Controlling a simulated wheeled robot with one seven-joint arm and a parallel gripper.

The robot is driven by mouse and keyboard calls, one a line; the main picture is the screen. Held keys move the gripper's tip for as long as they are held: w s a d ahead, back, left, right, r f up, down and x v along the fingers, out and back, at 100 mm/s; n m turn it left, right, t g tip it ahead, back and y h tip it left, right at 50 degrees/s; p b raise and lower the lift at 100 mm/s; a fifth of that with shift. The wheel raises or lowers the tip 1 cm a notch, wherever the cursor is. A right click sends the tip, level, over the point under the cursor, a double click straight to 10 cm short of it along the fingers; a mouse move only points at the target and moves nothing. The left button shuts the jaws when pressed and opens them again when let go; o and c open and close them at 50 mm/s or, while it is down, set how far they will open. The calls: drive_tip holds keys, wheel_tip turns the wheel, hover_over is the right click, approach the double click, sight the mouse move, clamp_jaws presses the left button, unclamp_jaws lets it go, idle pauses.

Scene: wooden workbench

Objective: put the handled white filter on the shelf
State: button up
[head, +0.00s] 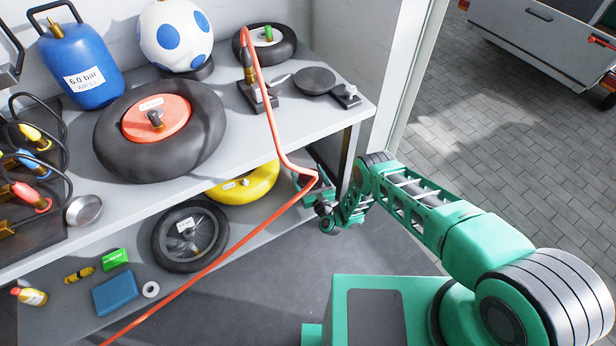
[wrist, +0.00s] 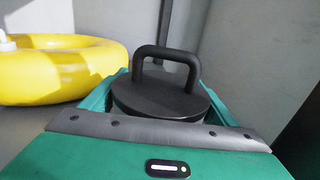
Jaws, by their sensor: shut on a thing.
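The handled filter (wrist: 160,95) fills the middle of the wrist view. It has a dark round lid with a black arched handle, and a strip of paler body shows below the lid. My gripper (wrist: 158,98) is shut around it, with a green finger on each side. In the head view my gripper (head: 308,182) is at the right end of the lower shelf (head: 255,215), below the top board's edge. The filter cannot be made out there. I cannot tell whether it touches the shelf.
A yellow ring (head: 245,183) lies left of my gripper; it also shows in the wrist view (wrist: 62,70). A black wheel (head: 190,236) lies farther left. An orange hose (head: 262,95) hangs across in front of the shelf. A dark upright (head: 350,155) stands beside my arm.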

drive_tip(key=shift+f, duration=0.3)
drive_tip(key=shift+f, duration=0.1)
drive_tip(key=o, duration=1.3)
drive_tip(key=v, duration=1.1)
drive_tip(key=shift+s, duration=0.25)
drive_tip(key=shift+s+d, duration=0.15)
drive_tip(key=shift+s, duration=0.05)
drive_tip(key=shift+s, duration=0.1)
